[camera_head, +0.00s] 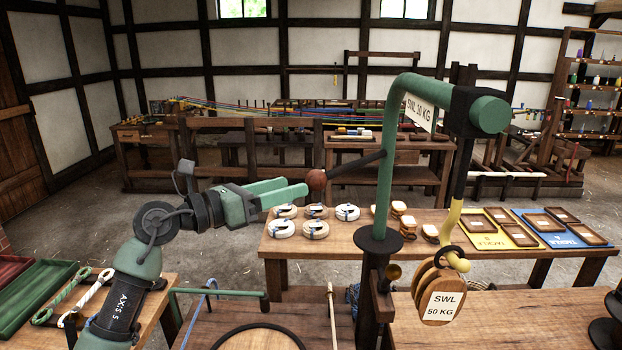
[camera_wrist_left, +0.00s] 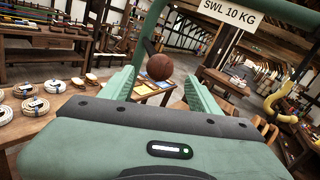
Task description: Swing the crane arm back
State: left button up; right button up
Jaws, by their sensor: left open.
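The green crane arm (camera_head: 384,150) rises from a dark post and bends over to the right, with a white "SWL 10 KG" sign (camera_head: 419,112). A yellow hook (camera_head: 453,225) hangs from its end with a wooden pulley block (camera_head: 439,293) marked "SWL 50 KG". A dark handle bar (camera_head: 352,166) sticks out left from the crane and ends in a brown ball knob (camera_head: 316,180). My left gripper (camera_head: 307,187) is open at the knob. In the left wrist view the knob (camera_wrist_left: 160,67) shows between the fingertips; I cannot tell whether they touch it. My right gripper is out of view.
Behind the crane a wooden table (camera_head: 300,245) holds rope coils, wooden blocks, a yellow mat (camera_head: 486,243) and a blue mat (camera_head: 541,216). Green and white rope pieces (camera_head: 72,293) lie at the lower left. A bench top (camera_head: 520,322) is at the lower right.

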aim_at(317, 180)
pick_arm(q)
jog(key=shift+w+d+r, duration=0.1)
jog(key=shift+w+d, duration=0.1)
jog(key=p+x, duration=0.3)
jog(key=x, duration=0.3)
jog(key=shift+d, duration=0.2)
jog(key=shift+w+d, duration=0.35)
jog(key=shift+d, duration=0.05)
grip_shut()
